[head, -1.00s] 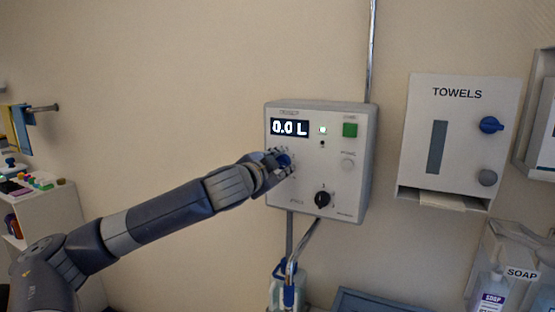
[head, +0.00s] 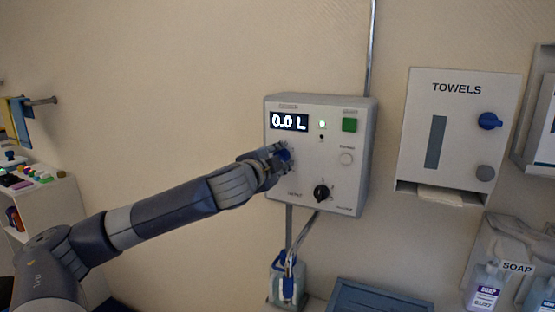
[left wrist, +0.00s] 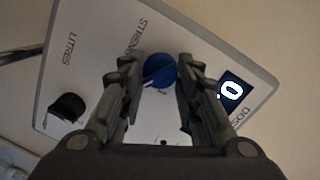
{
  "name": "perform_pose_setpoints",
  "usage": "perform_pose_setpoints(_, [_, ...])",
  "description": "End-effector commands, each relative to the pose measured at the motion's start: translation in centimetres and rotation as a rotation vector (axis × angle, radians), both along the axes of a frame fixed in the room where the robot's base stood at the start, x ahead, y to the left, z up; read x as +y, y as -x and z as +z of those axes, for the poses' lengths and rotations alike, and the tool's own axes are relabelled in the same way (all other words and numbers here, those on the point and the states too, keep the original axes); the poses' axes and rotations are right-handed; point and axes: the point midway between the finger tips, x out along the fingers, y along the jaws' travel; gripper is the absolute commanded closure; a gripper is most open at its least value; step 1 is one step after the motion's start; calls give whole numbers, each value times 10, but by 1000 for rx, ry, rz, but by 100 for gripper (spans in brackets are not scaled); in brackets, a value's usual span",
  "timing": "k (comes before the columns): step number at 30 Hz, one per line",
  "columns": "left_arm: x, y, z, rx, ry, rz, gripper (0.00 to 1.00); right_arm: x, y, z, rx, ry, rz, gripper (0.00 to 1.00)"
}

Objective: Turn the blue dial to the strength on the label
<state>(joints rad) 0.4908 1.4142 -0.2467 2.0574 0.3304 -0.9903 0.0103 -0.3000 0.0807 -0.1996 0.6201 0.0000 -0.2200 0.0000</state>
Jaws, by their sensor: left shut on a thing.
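The blue dial (head: 286,155) is on the front of a white wall unit (head: 330,111), below its display and partly hidden by my fingers. My left gripper (head: 279,157) reaches in from the left and is shut on the dial. In the left wrist view the round blue dial (left wrist: 159,71) sits between the two fingers (left wrist: 157,80), with a pale line across its face. Lettering beside it begins "STREN"; the scale marks are not readable. The display (head: 289,122) reads 0.0 L. My right gripper is out of view. I cannot read a strength label.
The unit also has a green button (head: 350,125), a pale round button (head: 346,159) and a black knob (head: 321,193). A container (head: 288,283) stands below it. The towel dispenser (head: 465,140) to the right has its own blue knob (head: 489,121). Soap bottles (head: 485,287) stand lower right.

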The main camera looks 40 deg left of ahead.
Motion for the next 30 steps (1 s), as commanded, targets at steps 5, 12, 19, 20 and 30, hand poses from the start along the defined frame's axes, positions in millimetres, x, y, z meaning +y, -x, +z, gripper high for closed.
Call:
perform_pose_setpoints(5, [0, 0, 2, -3, -1, -1, 49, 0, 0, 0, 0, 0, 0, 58])
perform_pose_setpoints(12, [0, 0, 1, -2, 0, 0, 49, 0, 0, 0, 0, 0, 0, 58])
perform_pose_setpoints(19, [0, 3, 1, -1, -3, 2, 49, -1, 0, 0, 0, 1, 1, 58])
perform_pose_setpoints(20, [0, 5, 1, -1, -3, 3, 49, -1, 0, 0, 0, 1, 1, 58])
perform_pose_setpoints(30, [-10, 27, 4, 2, -9, 1, 49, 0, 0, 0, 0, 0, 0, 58])
